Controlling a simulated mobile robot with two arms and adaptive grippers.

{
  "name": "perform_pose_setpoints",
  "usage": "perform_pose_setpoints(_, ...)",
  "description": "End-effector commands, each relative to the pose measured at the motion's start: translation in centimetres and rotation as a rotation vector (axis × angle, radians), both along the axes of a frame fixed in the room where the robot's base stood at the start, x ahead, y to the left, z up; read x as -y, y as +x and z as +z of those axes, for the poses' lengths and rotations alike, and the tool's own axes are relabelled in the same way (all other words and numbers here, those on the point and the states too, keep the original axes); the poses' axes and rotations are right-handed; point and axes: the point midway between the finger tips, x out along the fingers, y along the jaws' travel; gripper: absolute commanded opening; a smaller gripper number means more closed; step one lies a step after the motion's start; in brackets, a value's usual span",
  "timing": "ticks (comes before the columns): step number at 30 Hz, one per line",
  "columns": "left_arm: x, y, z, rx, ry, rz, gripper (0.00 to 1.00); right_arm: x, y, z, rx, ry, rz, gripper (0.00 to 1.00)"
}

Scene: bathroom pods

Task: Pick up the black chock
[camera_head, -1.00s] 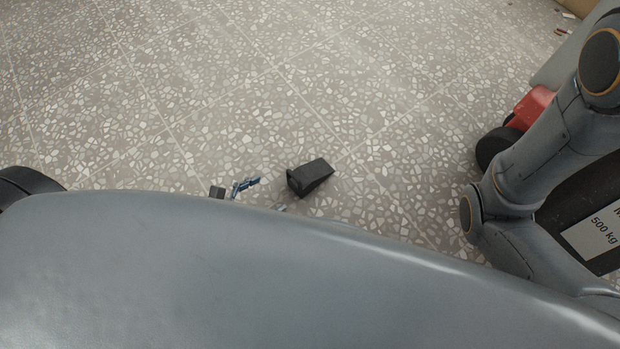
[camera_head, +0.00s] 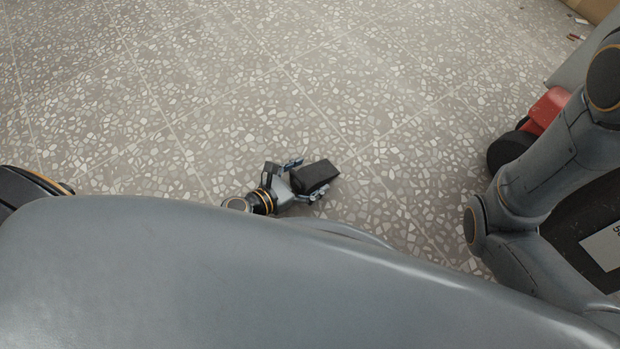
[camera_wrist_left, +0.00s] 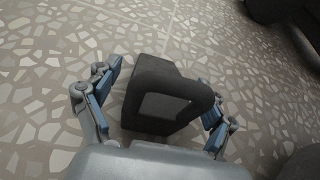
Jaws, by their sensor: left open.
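The black chock (camera_head: 316,175) is a dark wedge lying on the speckled floor just beyond my grey body in the head view. My left gripper (camera_head: 306,179) is open, with one finger on each side of the chock. In the left wrist view the chock (camera_wrist_left: 158,95) stands between the two blue-padded fingers of the left gripper (camera_wrist_left: 155,105). A gap shows between the left finger and the chock; the right finger is close to its side, and I cannot tell whether it touches. My right gripper is not seen.
The terrazzo floor (camera_head: 200,80) around the chock is clear. At the right, behind my arm, is a red part (camera_head: 548,108) with a dark wheel (camera_head: 508,152) and a dark surface bearing a white label (camera_head: 606,247). Small bits lie at the top right.

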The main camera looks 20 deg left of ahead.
Motion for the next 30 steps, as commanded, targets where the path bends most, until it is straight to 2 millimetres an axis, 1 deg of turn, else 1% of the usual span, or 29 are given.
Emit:
perform_pose_setpoints(2, 0.16, 0.3, -0.2, 0.0, 0.001, 0.0, 0.83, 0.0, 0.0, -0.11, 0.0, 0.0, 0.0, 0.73)
perform_pose_setpoints(8, 0.19, 0.33, -0.19, -0.001, 0.001, 0.001, 0.83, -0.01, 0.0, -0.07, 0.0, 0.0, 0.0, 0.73)
perform_pose_setpoints(9, 0.19, 0.33, -0.19, -0.001, 0.001, 0.001, 0.81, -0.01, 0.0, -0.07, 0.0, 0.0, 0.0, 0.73)
perform_pose_setpoints(14, 0.2, 0.33, -0.18, -0.001, 0.001, 0.0, 0.48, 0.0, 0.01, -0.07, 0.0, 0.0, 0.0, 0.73)
perform_pose_setpoints(15, 0.2, 0.33, -0.18, -0.001, 0.001, 0.0, 0.4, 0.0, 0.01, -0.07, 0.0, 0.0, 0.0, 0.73)
perform_pose_setpoints(17, 0.2, 0.33, -0.18, 0.0, 0.001, 0.0, 0.28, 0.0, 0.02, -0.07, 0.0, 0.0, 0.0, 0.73)
perform_pose_setpoints(18, 0.2, 0.33, -0.18, 0.0, 0.001, 0.0, 0.2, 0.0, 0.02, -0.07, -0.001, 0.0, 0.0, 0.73)
perform_pose_setpoints(20, 0.2, 0.33, -0.18, 0.0, 0.001, 0.0, 0.08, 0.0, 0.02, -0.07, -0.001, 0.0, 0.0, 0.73)
perform_pose_setpoints(30, 0.22, 0.4, 0.29, 0.002, 0.001, 0.001, 0.07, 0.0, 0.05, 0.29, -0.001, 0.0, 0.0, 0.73)
